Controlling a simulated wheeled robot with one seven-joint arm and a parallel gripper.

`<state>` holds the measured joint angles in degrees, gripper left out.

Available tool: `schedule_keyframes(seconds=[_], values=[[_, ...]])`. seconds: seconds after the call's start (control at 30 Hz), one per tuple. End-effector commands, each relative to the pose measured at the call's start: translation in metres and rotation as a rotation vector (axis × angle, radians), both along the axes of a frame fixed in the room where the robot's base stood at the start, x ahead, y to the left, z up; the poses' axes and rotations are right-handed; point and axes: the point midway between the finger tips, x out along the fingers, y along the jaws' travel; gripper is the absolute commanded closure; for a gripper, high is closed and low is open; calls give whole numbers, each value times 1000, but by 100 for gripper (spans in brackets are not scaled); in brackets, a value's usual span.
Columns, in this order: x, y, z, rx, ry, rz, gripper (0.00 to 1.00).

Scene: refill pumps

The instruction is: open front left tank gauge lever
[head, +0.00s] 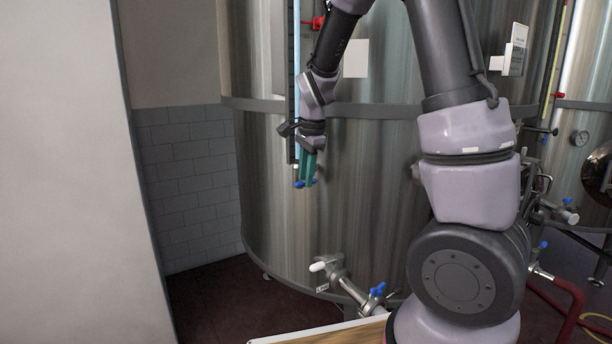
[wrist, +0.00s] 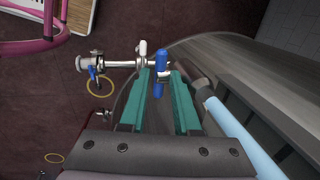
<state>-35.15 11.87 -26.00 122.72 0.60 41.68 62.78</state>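The blue gauge lever (head: 299,184) is at the lower end of the sight gauge on the front left steel tank (head: 370,200). In the wrist view the blue lever (wrist: 160,72) lies between the two teal fingertips, with a gap visible on the left side. My gripper (head: 306,182) points down at the lever, and its fingers are apart in the wrist view (wrist: 160,78). The light blue gauge tube (wrist: 240,138) runs close to the right finger. Whether a finger touches the lever is not clear. My gripper hides part of the gauge in the head view.
Below, an outlet valve with a blue handle (head: 377,290) and a white knob (head: 318,266) sticks out from the tank. A wooden-topped surface (head: 320,337) stands in front. A white wall (head: 70,180) is at left. A red lever (head: 315,22) sits higher up by the gauge.

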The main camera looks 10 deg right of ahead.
Motion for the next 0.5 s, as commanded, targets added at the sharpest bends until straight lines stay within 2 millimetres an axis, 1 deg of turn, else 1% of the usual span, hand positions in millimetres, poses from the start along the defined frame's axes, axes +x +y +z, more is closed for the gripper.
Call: schedule_keyframes(seconds=[0.23, 0.27, 0.3, 0.33, 0.5], values=[[0, 0, -1, 0, 0, 0, 69], [0, 0, -1, 0, 0, 0, 77], [0, 0, -1, 0, 0, 0, 92], [0, 0, -1, 0, 0, 0, 100], [0, 0, -1, -1, 0, 0, 100]])
